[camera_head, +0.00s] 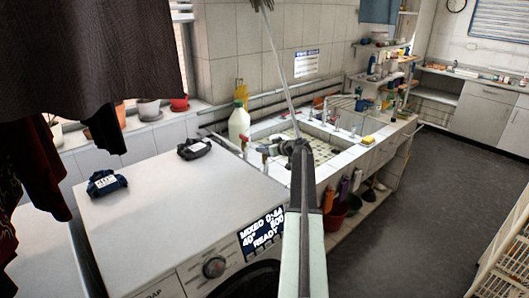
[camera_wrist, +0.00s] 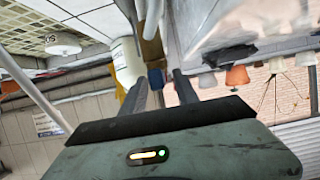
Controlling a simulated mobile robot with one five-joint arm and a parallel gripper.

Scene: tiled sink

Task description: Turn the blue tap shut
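In the head view a red tap handle (camera_head: 244,138) and a second red spot (camera_head: 264,153) show at the near left end of the tiled sink (camera_head: 345,160). My gripper (camera_head: 272,148) is over that end, beside the second red spot; my arm hides part of the sink. In the wrist view, which is upside down, my gripper (camera_wrist: 168,74) has its two dark fingers apart. An ochre-brown piece (camera_wrist: 152,48) shows just beyond the fingertips; I cannot tell whether they touch it.
A white bottle with a green cap (camera_head: 239,124) stands close behind the taps. A washing machine (camera_head: 185,215) with two dark strapped items on top is at the front left. Dark cloth (camera_head: 90,50) hangs at upper left.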

